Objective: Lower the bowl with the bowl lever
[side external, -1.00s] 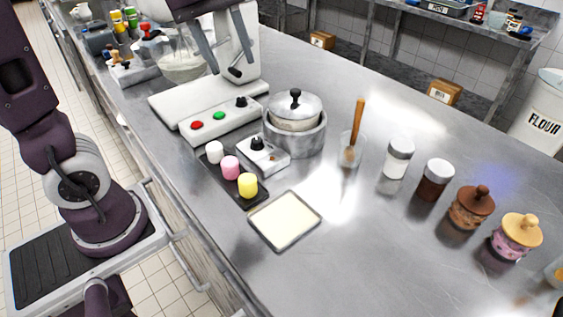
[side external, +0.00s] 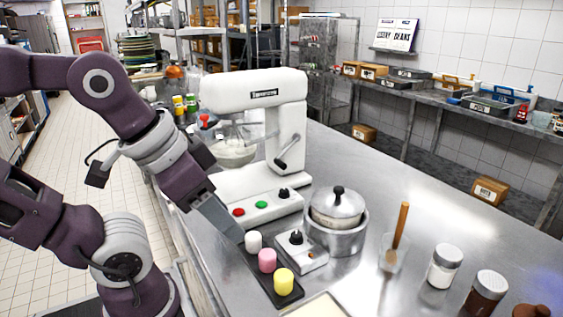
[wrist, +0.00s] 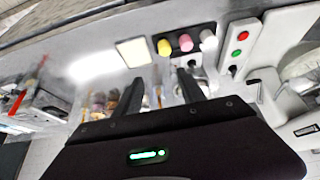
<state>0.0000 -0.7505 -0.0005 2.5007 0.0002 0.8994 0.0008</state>
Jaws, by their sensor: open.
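The white stand mixer (side external: 270,110) stands on the steel counter in the side view. The bowl lever (side external: 285,158) is a dark handle on the side of its column, slanting in the picture. My gripper (wrist: 160,88) is open and empty in the wrist view. In the side view its grey finger (side external: 217,214) is left of the mixer base, apart from the lever. The mixer shows at the right of the wrist view (wrist: 295,30).
Red (side external: 239,212) and green (side external: 261,205) buttons and a black knob (side external: 284,193) sit on the base. White, pink and yellow pieces (side external: 267,260) stand on a dark tray nearby. A lidded pot (side external: 340,242), a brush in a glass and jars stand to the right.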

